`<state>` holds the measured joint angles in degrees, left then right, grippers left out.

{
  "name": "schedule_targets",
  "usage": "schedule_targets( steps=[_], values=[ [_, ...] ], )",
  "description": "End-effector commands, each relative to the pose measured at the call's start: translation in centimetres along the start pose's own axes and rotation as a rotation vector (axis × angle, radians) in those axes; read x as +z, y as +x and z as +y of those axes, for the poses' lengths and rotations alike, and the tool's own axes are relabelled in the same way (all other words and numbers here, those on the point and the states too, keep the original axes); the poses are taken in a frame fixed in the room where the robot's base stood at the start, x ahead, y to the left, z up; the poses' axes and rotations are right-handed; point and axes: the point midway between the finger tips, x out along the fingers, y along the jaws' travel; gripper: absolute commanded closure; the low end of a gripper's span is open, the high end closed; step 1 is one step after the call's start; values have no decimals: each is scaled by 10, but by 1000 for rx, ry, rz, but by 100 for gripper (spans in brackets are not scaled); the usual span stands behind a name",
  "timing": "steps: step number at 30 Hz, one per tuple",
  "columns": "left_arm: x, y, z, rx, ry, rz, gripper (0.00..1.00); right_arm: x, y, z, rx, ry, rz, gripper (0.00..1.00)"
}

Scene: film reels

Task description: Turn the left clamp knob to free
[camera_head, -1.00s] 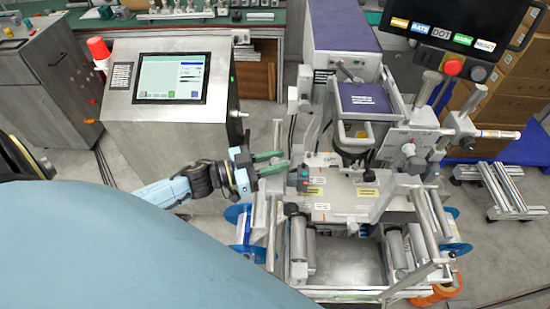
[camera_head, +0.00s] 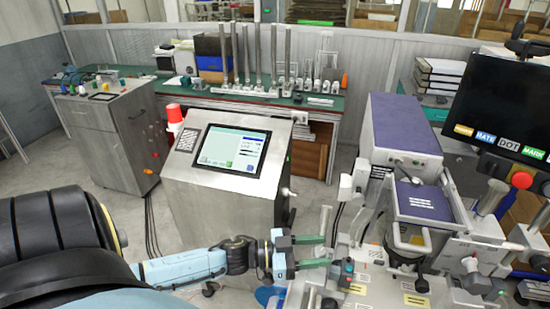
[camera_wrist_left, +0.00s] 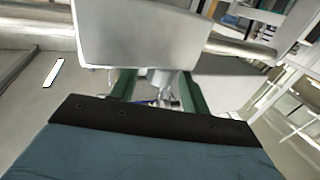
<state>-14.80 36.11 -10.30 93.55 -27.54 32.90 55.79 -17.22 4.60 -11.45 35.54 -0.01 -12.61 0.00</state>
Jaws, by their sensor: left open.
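My left gripper (camera_head: 328,250) reaches in from the left in the head view, its two green fingers spread and nothing visible between them. In the left wrist view the fingers (camera_wrist_left: 157,88) are also apart, with a pale grey block (camera_wrist_left: 145,38) across the view beyond them. The fingers point at the left side of the reel machine (camera_head: 385,285). A dark knob (camera_head: 329,303) shows low on that side, at the picture's bottom edge, below the gripper. I cannot tell whether it is the left clamp knob. My right gripper is out of view.
A small control box with a red button (camera_head: 347,268) is just right of the fingertips. A steel console with a screen (camera_head: 233,150) stands behind my left forearm. A purple-topped unit (camera_head: 424,202) and a dark monitor (camera_head: 503,100) are at the right.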

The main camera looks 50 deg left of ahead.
Motion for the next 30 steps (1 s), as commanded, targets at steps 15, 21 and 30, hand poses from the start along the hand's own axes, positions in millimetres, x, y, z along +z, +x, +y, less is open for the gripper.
schedule_targets(
  steps=[15,21,30],
  values=[
    [2,-100,1,1,-1,-4,54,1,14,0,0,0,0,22],
    [1,-120,0,0,-1,-2,54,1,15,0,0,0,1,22],
    [0,-124,0,1,0,-1,54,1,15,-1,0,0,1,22]
  ],
)
